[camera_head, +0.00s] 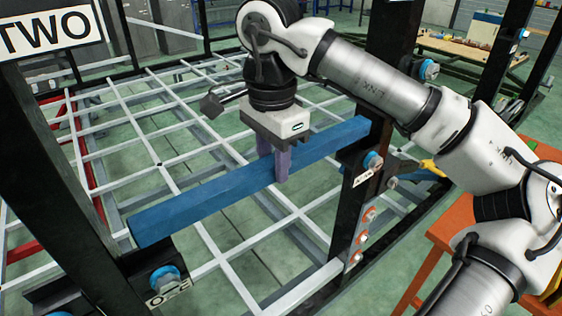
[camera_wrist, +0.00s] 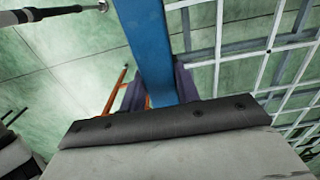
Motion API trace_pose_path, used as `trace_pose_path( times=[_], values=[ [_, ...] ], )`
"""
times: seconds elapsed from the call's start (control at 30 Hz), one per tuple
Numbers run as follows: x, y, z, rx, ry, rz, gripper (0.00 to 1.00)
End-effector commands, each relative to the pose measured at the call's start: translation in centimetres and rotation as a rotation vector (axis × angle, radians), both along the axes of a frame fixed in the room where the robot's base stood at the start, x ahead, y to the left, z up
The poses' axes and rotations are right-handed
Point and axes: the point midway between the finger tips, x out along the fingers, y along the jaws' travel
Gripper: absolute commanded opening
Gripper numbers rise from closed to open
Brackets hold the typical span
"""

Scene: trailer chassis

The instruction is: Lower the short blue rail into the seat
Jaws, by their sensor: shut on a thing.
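The short blue rail (camera_head: 235,185) runs slantwise across the middle of the head view, from near the left black post to the right black post. My gripper (camera_head: 273,172) points down and is shut on the rail, with a purple finger on each side of it. In the wrist view the rail (camera_wrist: 150,50) passes between the purple fingers (camera_wrist: 158,85). The rail's left end is above a blue-capped bolt (camera_head: 165,279) at the left post. Whether either end touches a seat cannot be told.
A white grid frame (camera_head: 150,140) lies below the rail. The left black post (camera_head: 60,150) and right black post (camera_head: 385,60) stand upright close to the rail ends. An orange table (camera_head: 460,235) is at the right. A workbench (camera_head: 475,50) stands at the back right.

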Motion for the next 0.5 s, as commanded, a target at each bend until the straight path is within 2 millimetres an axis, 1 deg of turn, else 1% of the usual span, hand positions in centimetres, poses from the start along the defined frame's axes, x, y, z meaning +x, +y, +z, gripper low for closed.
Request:
trace_pose_path(
  times=[0.03,0.2,0.4,0.5],
  values=[
    [0.0,0.0,-1.1,0.001,-0.001,0.000,0.00],
    [0.0,0.0,-2.9,0.001,-0.001,0.000,0.00],
    [0.0,0.0,-4.7,0.001,-0.001,0.000,0.00],
    [0.0,0.0,-5.2,0.001,-0.001,-0.001,0.00]
  ],
)
